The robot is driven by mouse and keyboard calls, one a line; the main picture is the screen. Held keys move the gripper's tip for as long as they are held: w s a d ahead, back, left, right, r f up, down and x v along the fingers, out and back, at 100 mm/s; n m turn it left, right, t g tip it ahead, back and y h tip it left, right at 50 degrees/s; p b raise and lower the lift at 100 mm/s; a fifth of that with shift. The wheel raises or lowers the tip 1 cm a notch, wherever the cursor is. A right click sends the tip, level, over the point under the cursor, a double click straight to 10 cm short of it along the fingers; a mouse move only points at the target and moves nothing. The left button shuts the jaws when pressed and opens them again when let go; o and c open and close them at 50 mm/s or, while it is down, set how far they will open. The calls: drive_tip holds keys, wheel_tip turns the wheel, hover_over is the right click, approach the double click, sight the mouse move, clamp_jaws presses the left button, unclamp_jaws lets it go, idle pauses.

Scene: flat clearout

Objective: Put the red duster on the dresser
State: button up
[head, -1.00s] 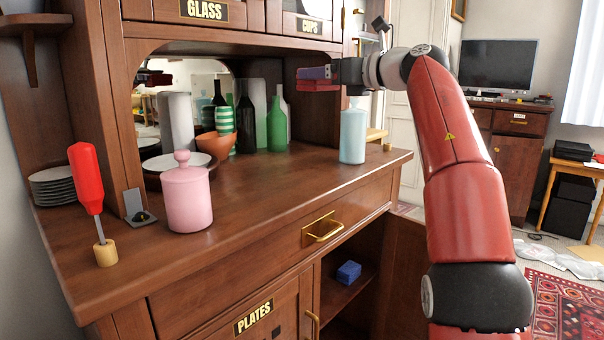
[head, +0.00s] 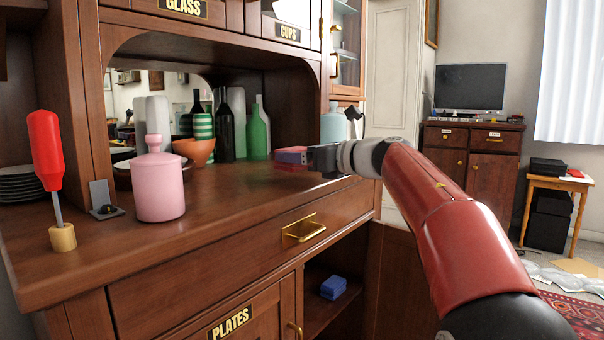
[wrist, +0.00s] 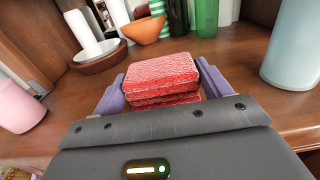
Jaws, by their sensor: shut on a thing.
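The red duster (wrist: 160,72) is a textured red block, stacked in layers, between the purple fingers of my gripper (wrist: 158,88) in the wrist view. In the head view, my gripper (head: 300,155) reaches in from the right, low over the wooden dresser top (head: 255,200). Only a little red of the duster (head: 291,166) shows there, below the near finger. My gripper is shut on the duster. The duster is at or just above the dresser top; I cannot tell whether it touches.
A pale blue bottle (head: 333,127) stands behind my gripper. Green and dark bottles (head: 258,135) and an orange bowl (head: 195,151) stand at the back. A pink jar (head: 158,185) and a red-handled screwdriver (head: 46,150) stand left. The front middle of the top is clear.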

drive_tip(key=shift+f, duration=1.25)
drive_tip(key=shift+f+b, duration=0.1)
drive_tip(key=shift+b, duration=0.2)
drive_tip(key=o, duration=1.1)
drive_tip(key=shift+c, duration=0.2)
drive_tip(key=shift+d, duration=0.1)
drive_tip(key=b+v, duration=0.1)
drive_tip(key=v, duration=1.1)
drive_tip(key=shift+r, duration=0.2)
